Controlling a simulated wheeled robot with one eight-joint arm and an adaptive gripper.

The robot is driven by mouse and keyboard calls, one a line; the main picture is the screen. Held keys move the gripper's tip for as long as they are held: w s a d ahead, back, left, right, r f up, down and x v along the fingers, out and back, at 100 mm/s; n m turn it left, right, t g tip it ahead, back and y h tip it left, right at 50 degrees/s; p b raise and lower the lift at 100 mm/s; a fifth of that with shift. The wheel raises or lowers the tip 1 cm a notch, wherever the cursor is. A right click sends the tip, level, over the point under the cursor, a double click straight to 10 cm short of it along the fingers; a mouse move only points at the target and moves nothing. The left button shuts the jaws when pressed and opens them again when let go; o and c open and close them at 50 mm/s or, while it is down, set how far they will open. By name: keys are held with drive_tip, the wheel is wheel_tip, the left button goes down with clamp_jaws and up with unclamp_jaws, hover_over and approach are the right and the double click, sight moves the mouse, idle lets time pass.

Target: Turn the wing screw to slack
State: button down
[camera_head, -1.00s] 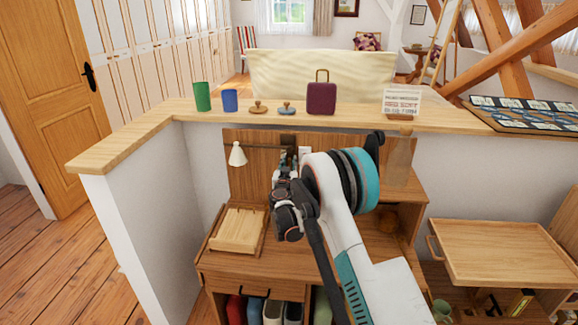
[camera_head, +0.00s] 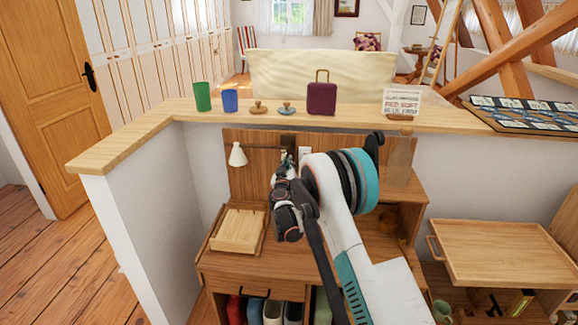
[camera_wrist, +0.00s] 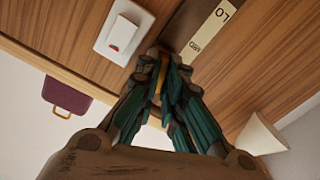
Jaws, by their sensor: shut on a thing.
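My gripper (camera_wrist: 163,62) reaches the upright wood panel (camera_wrist: 60,35) of the desk, and its two teal fingers are closed together there. A narrow yellowish piece (camera_wrist: 162,76) shows between the fingers and looks like part of the wing screw. Most of the screw is hidden, so I cannot tell its wing angle. A dark plate with a pale lettered label (camera_wrist: 211,28) sits just beyond the fingertips. In the head view my gripper (camera_head: 283,161) is at the panel, below the dark plate (camera_head: 288,141), partly hidden by my wrist.
A white switch (camera_wrist: 122,32) is close left of the fingertips in the wrist view. A cone lamp (camera_head: 237,154) hangs left of my gripper. A wooden box (camera_head: 239,230) lies on the desk. The ledge above holds a purple case (camera_head: 321,98) and cups.

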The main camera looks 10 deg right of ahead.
drive_tip(key=shift+a+f+n, duration=0.1)
drive_tip(key=shift+f+n, duration=0.05)
drive_tip(key=shift+n, duration=4.35)
drive_tip(key=shift+a+f+n, duration=0.1)
drive_tip(key=shift+n, duration=4.4)
drive_tip(key=c, duration=1.7)
unclamp_jaws()
drive_tip(key=v, duration=1.2)
